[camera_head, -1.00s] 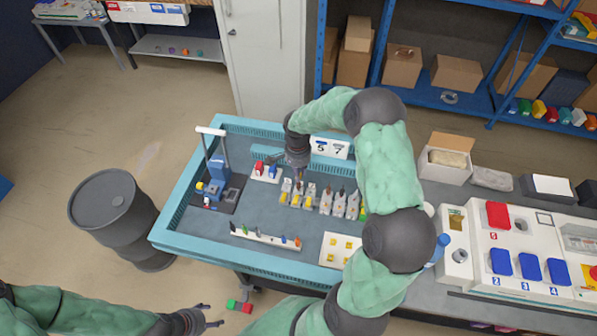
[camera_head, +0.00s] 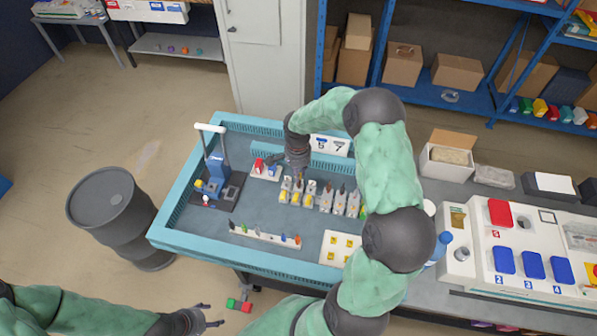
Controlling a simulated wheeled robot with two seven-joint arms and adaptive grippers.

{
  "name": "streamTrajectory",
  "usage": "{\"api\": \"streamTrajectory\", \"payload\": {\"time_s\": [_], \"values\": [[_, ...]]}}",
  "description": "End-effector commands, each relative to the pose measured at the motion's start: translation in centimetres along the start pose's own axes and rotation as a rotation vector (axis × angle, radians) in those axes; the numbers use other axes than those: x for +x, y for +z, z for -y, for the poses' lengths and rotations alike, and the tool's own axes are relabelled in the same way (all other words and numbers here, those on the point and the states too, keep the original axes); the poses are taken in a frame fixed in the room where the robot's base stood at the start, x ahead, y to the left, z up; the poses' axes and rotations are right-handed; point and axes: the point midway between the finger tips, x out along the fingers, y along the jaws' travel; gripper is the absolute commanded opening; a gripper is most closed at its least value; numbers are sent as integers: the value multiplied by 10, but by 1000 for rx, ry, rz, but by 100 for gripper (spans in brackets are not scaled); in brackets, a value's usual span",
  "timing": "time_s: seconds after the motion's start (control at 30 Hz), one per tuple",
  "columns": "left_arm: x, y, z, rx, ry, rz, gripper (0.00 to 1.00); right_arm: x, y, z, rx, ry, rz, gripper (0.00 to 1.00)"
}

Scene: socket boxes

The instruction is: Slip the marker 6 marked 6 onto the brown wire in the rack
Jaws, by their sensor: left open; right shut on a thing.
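My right gripper (camera_head: 299,176) reaches down over the row of grey and yellow socket pieces (camera_head: 322,197) in the middle of the blue-edged table. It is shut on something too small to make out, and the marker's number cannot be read. A white rack (camera_head: 265,235) with several small coloured wire ends stands near the table's front; I cannot tell which is the brown wire. A white plate with yellow pieces (camera_head: 340,249) lies to its right, partly behind my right arm. My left gripper (camera_head: 214,315) is open and empty, off the table at the lower left.
A blue press-like device (camera_head: 217,172) stands at the table's left end. A small white block with red and blue pieces (camera_head: 265,171) is beside it. A white sign with 5 and 7 (camera_head: 332,146) stands at the back. A dark barrel (camera_head: 108,215) is left of the table.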

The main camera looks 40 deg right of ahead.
Motion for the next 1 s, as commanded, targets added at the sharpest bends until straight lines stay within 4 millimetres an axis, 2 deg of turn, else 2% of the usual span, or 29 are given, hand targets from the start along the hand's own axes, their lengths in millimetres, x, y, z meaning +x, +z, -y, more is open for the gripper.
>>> {"api": "streamTrajectory", "payload": {"time_s": [0.77, 0.8, 0.9, 1.0], "values": [[7, 0, 3, 0, 0, 0, 62, 9, 0, 0, 0, 0, 0, 0], [7, 0, 3, 0, 0, 0, 62, 9, 0, 0, 0, 0, 0, 24], [7, 0, 3, 0, 0, 0, 62, 9, 0, 0, 0, 0, 0, 48], [7, 0, 3, 0, 0, 0, 62, 9, 0, 0, 0, 0, 0, 48]]}}
